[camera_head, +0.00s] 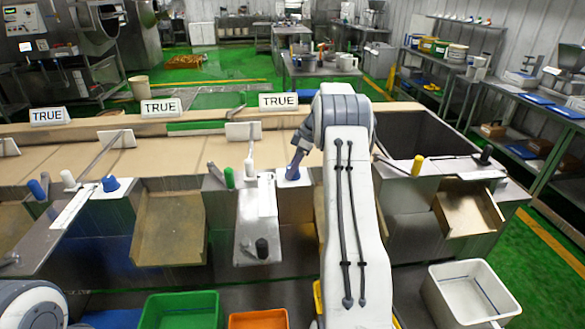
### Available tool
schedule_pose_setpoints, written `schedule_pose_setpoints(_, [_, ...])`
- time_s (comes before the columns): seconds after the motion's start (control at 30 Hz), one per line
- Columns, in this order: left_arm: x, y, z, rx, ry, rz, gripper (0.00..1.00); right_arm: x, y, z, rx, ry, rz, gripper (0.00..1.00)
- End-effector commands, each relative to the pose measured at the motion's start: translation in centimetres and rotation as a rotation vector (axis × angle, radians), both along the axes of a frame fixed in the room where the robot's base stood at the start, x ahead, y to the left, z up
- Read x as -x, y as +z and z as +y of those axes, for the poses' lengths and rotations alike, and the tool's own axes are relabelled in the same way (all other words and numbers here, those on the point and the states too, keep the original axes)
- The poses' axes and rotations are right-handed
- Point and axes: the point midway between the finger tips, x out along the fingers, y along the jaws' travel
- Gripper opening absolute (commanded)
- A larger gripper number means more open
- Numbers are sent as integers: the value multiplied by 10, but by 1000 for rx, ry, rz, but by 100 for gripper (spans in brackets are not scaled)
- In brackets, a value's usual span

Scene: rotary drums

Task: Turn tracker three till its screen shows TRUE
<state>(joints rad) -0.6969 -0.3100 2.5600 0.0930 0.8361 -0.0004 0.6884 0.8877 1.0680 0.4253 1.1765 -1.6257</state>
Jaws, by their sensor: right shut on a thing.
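Three white screens stand along the back of the long bench. The left screen (49,116), the middle screen (160,107) and the right screen (278,102) all read TRUE. No number marks which one is tracker three. My right arm reaches in from the bottom, and its gripper (296,164) points down at a blue knob (292,174) in front of the right screen. The gripper is shut on this knob; its fingertips are small and partly hidden. Another blue knob (110,184) stands farther left. My left gripper is not in view.
Green (228,178), white (68,179) and yellow (417,166) handles stand along the bench front. A green bin (180,310), an orange bin (258,319) and a white bin (470,296) sit below. My right arm hides part of the bench.

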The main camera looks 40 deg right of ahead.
Motion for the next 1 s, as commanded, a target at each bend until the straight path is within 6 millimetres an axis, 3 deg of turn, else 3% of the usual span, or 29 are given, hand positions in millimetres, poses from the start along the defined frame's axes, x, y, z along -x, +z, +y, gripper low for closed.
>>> schedule_pose_setpoints(0.13, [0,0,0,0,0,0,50,0,1,-1,3,1,-1,0])
schedule_pose_setpoints(0.17, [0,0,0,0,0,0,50,0,1,-1,3,1,-1,65])
schedule_pose_setpoints(0.2, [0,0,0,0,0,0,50,0,1,-1,3,1,-1,80])
schedule_pose_setpoints(0.23, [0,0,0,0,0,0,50,0,1,-1,3,1,-1,83])
schedule_pose_setpoints(0.63, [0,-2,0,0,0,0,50,1,6,-3,3,-1,-3,83])
schedule_pose_setpoints(1.0, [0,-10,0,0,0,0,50,20,70,-22,6,-1,-4,83])
